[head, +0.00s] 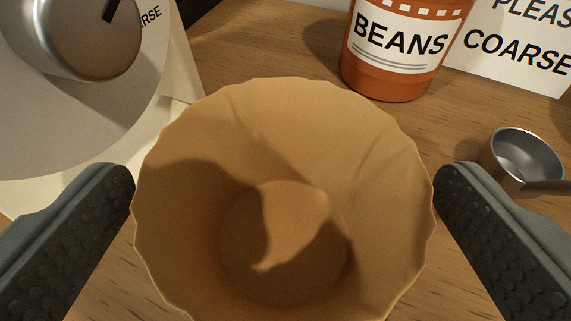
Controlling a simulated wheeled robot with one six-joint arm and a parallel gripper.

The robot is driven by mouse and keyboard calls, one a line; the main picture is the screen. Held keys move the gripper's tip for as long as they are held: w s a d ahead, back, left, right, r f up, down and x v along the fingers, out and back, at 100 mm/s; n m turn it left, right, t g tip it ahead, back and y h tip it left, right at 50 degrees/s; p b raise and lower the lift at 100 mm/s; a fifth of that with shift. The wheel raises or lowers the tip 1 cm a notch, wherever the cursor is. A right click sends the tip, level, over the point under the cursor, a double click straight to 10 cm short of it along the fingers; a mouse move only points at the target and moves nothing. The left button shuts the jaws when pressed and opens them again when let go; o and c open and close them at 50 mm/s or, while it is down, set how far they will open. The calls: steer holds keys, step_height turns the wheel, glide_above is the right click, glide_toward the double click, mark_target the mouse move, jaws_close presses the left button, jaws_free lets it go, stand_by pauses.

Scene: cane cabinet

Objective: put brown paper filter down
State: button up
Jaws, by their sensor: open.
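The brown paper filter (285,150) is a wide cup with a wavy rim and a flat round bottom, in the middle of the head view. I look down into it and it is empty. My gripper (284,185) is open, with one dark, dimpled finger at each side of the filter. The fingertips are close to the rim on the left and right; I cannot tell if either touches it. The filter's underside and what it rests on are hidden.
An orange jar labelled BEANS (400,45) stands behind the filter. A white sign (515,45) is at the upper right. A metal scoop (522,160) lies at right. A pale machine with a metal dial (85,35) is at upper left. Bare wooden surface (260,55) shows between them.

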mark_target(284, 263)
steer(key=shift+w+f, duration=0.15)
steer(key=shift+w, duration=0.3)
steer(key=shift+c, duration=0.2)
steer(key=c, duration=1)
step_height(284, 263, up, 10)
